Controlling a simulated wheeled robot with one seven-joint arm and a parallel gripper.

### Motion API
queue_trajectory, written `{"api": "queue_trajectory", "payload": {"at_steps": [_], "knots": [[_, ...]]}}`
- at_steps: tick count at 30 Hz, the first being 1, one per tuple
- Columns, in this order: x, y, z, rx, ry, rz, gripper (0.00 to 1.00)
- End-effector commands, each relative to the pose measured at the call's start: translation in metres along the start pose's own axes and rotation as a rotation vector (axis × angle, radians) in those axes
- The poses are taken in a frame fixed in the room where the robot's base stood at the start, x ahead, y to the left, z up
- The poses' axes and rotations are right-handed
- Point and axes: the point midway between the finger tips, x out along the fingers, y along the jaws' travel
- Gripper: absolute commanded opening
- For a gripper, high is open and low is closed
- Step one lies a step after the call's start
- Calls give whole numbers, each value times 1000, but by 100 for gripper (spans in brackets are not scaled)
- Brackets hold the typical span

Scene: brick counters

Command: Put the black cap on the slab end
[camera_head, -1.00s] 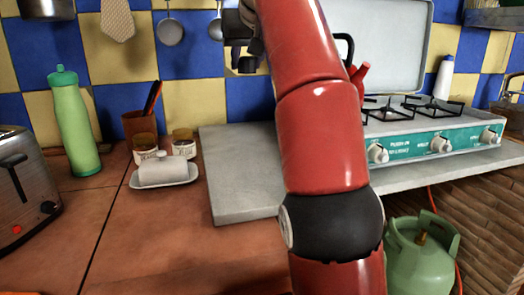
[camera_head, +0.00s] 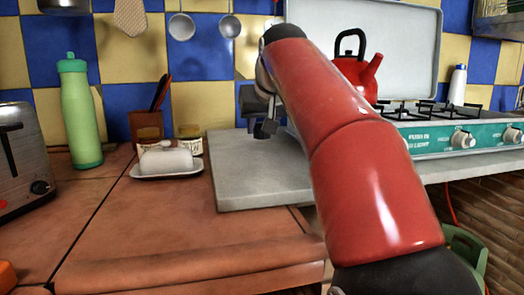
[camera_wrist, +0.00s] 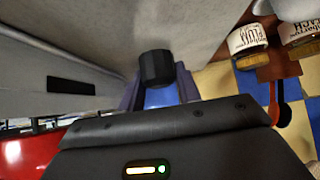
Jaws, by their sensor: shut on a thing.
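The black cap (camera_wrist: 157,68) is a short ribbed cylinder, held between my gripper's fingers in the wrist view. My gripper (camera_head: 265,130) is shut on it, above the back left part of the slab in the head view. The cap is hard to tell from the dark gripper there. The grey slab (camera_head: 255,183) lies on the tiled counter, its left end clear. My red arm hides the slab's right part. I cannot tell how wide the gap is between the cap and the slab.
Left of the slab stand a white butter dish (camera_head: 166,160), jars (camera_head: 188,140), a brown utensil pot (camera_head: 146,124), a green bottle (camera_head: 80,115) and a toaster (camera_head: 22,155). A red kettle (camera_head: 355,73) sits on the stove (camera_head: 450,138) at right.

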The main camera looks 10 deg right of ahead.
Motion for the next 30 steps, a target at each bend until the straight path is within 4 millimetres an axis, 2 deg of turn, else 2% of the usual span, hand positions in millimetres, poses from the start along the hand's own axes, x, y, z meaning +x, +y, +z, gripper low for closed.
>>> {"api": "queue_trajectory", "payload": {"at_steps": [7, 20, 21, 26, 30], "knots": [[24, 0, 25, 0, -1, 0, 9], [29, 0, 29, 0, -1, 0, 9], [28, 0, 29, 0, -1, 0, 36], [28, 0, 28, 0, -1, 0, 55], [28, 0, 28, 0, -1, 0, 55]]}}
